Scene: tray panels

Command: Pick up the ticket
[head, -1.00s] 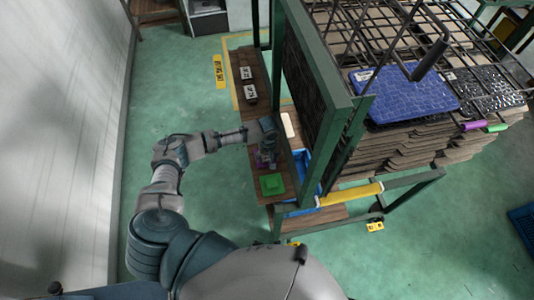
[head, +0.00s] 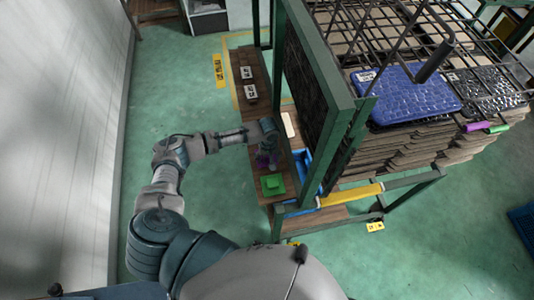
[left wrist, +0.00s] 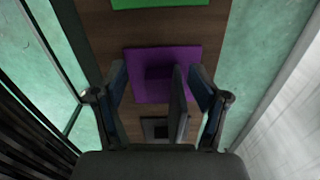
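A thin dark grey upright plate, which looks like the ticket (left wrist: 179,105), stands edge-on in the left wrist view. My left gripper (left wrist: 161,92) is open around it. The plate is nearer the right finger; I cannot tell whether they touch. Below it is a small grey-and-black holder (left wrist: 155,128), partly hidden. A purple square panel (left wrist: 189,60) with a raised middle lies beyond. In the head view my left gripper (head: 268,150) is over the wooden shelf beside the purple panel (head: 262,161), and the ticket is hidden. My right gripper is not in view.
A green tray panel (head: 272,185) lies at the near end of the wooden shelf (head: 258,180). Two black-and-white holders (head: 250,91) are at its far end. A green-framed rack (head: 345,125) stands close on the right. The floor (head: 170,100) left of the shelf is clear.

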